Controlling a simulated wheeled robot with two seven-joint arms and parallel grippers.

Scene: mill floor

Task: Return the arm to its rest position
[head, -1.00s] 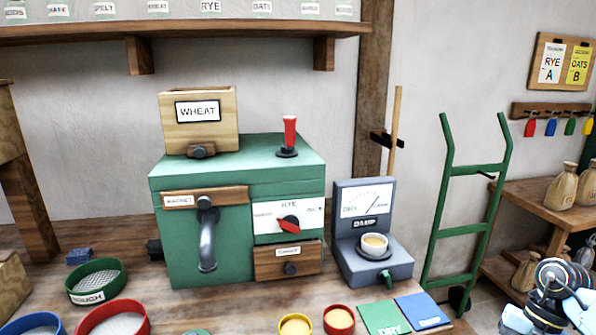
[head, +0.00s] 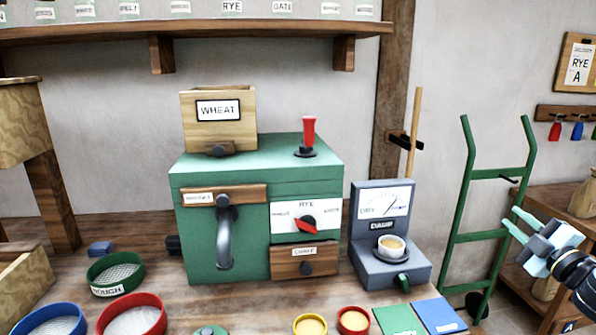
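My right gripper (head: 513,220) shows at the right edge of the head view. Its two pale blue-green fingers point left and stand apart with nothing between them. It is in front of the green hand truck (head: 485,238) in the picture, clear of the bench. My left gripper is out of the picture.
A green mill (head: 222,171) with a wheat hopper (head: 218,133) stands on the bench (head: 235,305). A grey damp meter (head: 370,262) holding a cup (head: 391,246) stands to its right. Sieves (head: 116,273), small bowls (head: 310,325) and cards (head: 438,315) lie along the front.

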